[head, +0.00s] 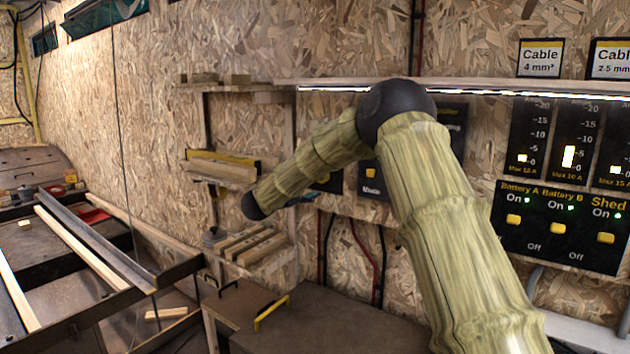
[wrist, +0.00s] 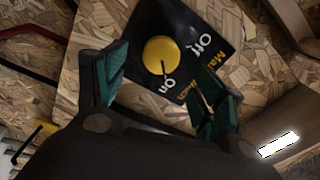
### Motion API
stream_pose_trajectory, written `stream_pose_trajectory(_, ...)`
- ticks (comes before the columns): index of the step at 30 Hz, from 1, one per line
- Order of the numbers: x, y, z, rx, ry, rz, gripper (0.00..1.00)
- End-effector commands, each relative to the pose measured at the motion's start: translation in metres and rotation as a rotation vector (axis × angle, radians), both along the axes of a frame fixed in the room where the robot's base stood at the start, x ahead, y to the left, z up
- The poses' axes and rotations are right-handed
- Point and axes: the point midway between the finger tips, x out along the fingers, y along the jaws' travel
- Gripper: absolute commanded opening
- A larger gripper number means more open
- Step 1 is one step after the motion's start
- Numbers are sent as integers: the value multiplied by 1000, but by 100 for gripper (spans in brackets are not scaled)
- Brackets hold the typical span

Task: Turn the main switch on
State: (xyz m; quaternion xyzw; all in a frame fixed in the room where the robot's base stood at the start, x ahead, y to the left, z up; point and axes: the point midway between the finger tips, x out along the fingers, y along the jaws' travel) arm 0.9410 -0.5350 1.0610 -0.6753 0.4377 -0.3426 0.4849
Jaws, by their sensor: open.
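In the wrist view, the main switch is a round yellow knob (wrist: 159,53) on a black plate (wrist: 206,28). The plate carries the words "Off", "On" and a partly hidden word starting with "Ma". A dark line on the knob's lower part points roughly towards "On". My gripper (wrist: 163,66) is open, one green finger left of the knob and the other to its lower right. Both fingers look apart from the knob; the depth gap is unclear.
In the head view, a black panel with a yellow knob (head: 370,173) sits behind my arm. A battery switch panel (head: 562,222) is at right, below gauges (head: 575,145). A lit shelf (head: 480,84) runs above. Small wooden shelves (head: 250,247) stand left of my arm.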

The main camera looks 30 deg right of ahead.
Motion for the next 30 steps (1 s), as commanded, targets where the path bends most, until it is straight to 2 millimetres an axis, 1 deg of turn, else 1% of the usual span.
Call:
stream_pose_trajectory(1,-4,9,0,-1,1,1,70)
stream_pose_trajectory(6,-15,36,-2,-1,1,0,70)
stream_pose_trajectory(9,-20,48,-3,1,1,1,70)
stream_pose_trajectory(12,-23,55,-3,1,0,-1,70)
stream_pose_trajectory(18,-26,61,-3,1,0,-1,70)
stream_pose_trajectory(30,-26,61,-3,1,0,-1,70)
